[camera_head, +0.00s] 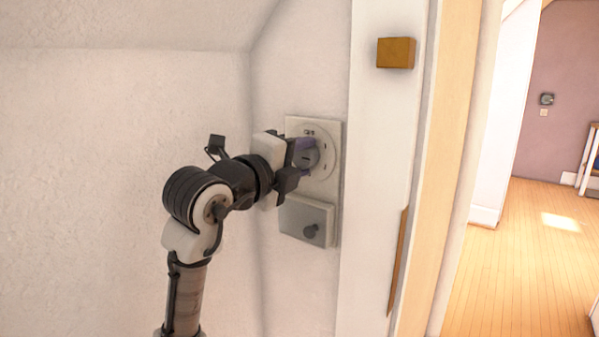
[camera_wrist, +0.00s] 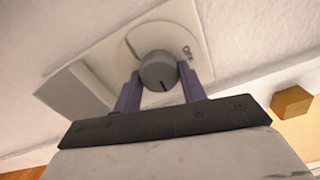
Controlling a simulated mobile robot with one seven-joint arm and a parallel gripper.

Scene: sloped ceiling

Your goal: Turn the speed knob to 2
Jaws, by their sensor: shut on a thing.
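The speed knob (camera_head: 310,156) is a round grey knob with a dark pointer line, on a light wall panel (camera_head: 333,190). In the wrist view the knob (camera_wrist: 158,71) sits between the two purple fingers of my gripper (camera_wrist: 160,88), which is shut on it. The pointer line on the knob shows near its lower edge in the wrist view. My gripper (camera_head: 303,160) reaches the panel from the left in the head view. Small markings (camera_wrist: 187,52) show beside the knob, but I cannot read them. My fingers hide part of the dial.
A wooden block (camera_head: 396,53) is on the white door trim to the right. An open doorway shows a wooden floor (camera_head: 530,260).

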